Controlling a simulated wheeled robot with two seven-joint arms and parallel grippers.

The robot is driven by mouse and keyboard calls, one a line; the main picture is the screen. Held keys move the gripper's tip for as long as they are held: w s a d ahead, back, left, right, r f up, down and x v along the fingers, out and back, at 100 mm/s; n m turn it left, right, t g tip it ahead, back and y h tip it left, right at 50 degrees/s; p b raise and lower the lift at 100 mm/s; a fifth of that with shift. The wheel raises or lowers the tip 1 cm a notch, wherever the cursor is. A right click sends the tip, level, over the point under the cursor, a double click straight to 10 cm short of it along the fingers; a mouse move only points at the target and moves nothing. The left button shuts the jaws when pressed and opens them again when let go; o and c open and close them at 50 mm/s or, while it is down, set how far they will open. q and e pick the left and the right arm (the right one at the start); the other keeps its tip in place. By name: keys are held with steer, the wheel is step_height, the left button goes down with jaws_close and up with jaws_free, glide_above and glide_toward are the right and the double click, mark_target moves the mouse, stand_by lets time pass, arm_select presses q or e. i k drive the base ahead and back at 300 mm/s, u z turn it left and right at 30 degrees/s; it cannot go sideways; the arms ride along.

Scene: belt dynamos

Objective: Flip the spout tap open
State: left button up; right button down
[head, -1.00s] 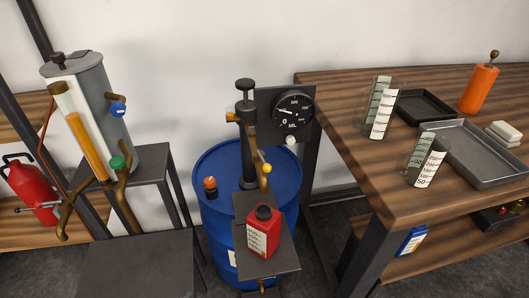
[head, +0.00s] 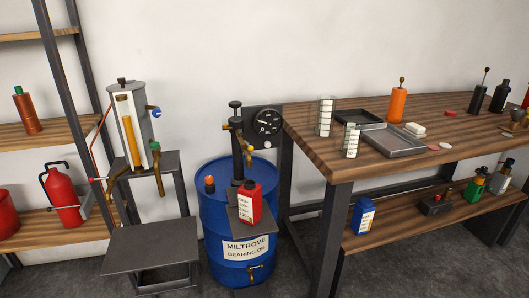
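A blue oil drum (head: 212,225) carries a dark hand pump (head: 237,160). The pump's brass spout (head: 247,150) hangs down with a small yellow-tipped tap (head: 250,149) on it; the tap's open or shut position is too small to tell. A red can (head: 250,203) with a black cap stands on a dark plate (head: 236,222) below the spout. A round black dial (head: 267,122) is right of the pump. Neither of my grippers is in view.
A grey cylinder with an amber sight tube (head: 129,137) stands left on a dark stand, with blue and green knobs. A dark low table (head: 150,248) is in front. A wooden bench (head: 345,163) with trays and measuring cylinders is right. Grey floor is open in front.

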mark_target(250, 148)
steer(key=z, duration=0.55)
steer(key=i, duration=0.7)
steer(key=z, duration=0.2)
